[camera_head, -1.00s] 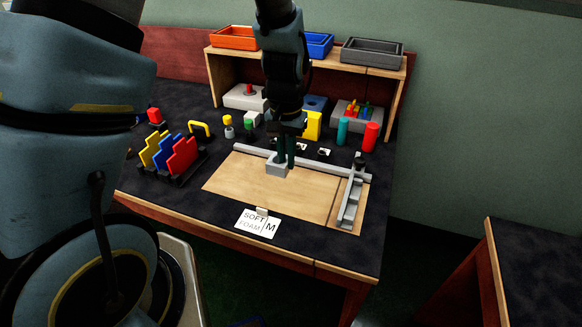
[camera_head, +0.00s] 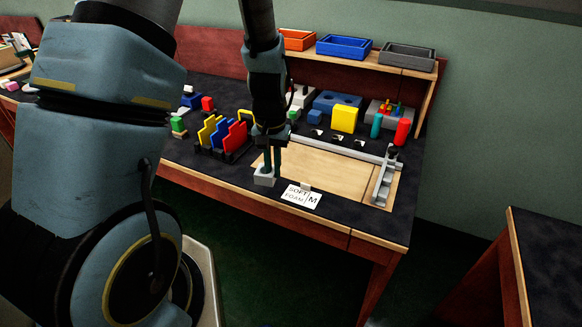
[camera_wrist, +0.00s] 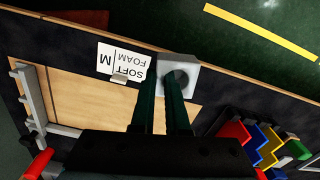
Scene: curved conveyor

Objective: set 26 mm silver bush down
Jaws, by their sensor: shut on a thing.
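The silver bush (camera_head: 264,178) is a light grey block with a round dark hole in its top. It also shows in the wrist view (camera_wrist: 192,87). My gripper (camera_head: 270,170) points down and is shut on the bush, with one finger at the hole and the other outside the wall. The bush is at the front left of the table, left of the wooden board (camera_head: 325,173) and near the table's front edge. Whether it touches the surface, I cannot tell.
A white "SOFT FOAM M" card (camera_head: 302,196) lies right of the bush. A rack of red, blue and yellow stepped plates (camera_head: 224,136) stands behind it. A grey rail fixture (camera_head: 384,178) borders the board's right side.

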